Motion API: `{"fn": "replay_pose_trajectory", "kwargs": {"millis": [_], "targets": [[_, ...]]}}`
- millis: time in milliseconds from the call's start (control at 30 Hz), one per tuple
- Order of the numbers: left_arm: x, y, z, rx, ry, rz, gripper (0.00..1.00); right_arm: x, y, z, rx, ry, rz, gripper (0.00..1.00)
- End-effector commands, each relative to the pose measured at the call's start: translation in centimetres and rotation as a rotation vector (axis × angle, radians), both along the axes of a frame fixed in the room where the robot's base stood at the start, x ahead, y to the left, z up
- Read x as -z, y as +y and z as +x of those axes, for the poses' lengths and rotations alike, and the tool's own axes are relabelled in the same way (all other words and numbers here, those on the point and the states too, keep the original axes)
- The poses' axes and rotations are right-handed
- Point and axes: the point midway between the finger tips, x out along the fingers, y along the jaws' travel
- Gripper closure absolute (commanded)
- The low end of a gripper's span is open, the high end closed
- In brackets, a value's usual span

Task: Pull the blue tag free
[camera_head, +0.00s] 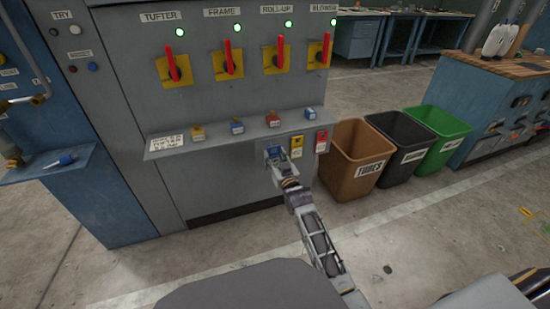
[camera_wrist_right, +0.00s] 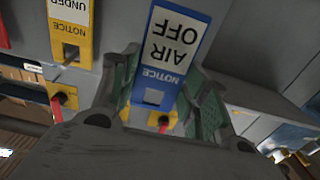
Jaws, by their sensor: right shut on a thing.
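The blue tag (camera_wrist_right: 178,45), printed "NOTICE AIR OFF", appears upside down in the right wrist view. My right gripper (camera_wrist_right: 160,92) is shut on it, with green finger pads on both sides of its lower part in that view. The tag has a square hole near that end; I cannot tell whether a hook passes through it. In the head view my right gripper (camera_head: 276,154) is at the cabinet front, just below the shelf, and covers most of the tag. My left gripper is not in view.
A yellow tag (camera_head: 297,146) and a red tag (camera_head: 321,142) hang close to the right. The shelf (camera_head: 225,134) above holds several small coloured pieces. Red levers (camera_head: 227,56) are higher up. A brown bin (camera_head: 352,158) stands at the right.

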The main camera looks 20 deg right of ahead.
Motion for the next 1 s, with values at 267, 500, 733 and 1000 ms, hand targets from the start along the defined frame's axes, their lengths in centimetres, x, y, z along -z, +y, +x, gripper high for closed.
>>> {"fn": "replay_pose_trajectory", "kwargs": {"millis": [267,500,733,1000], "targets": [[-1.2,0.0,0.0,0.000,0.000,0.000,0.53,-0.1,0.0,-1.3,0.000,0.001,0.000,0.79],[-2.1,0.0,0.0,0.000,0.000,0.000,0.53,-0.2,-0.1,-2.4,0.000,0.000,0.000,0.79],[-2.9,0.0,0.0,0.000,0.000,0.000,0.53,-0.1,-0.1,-3.5,0.000,0.002,0.000,0.79],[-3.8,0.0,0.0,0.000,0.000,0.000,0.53,-0.1,-0.1,-4.7,0.000,0.000,0.000,0.79]]}}
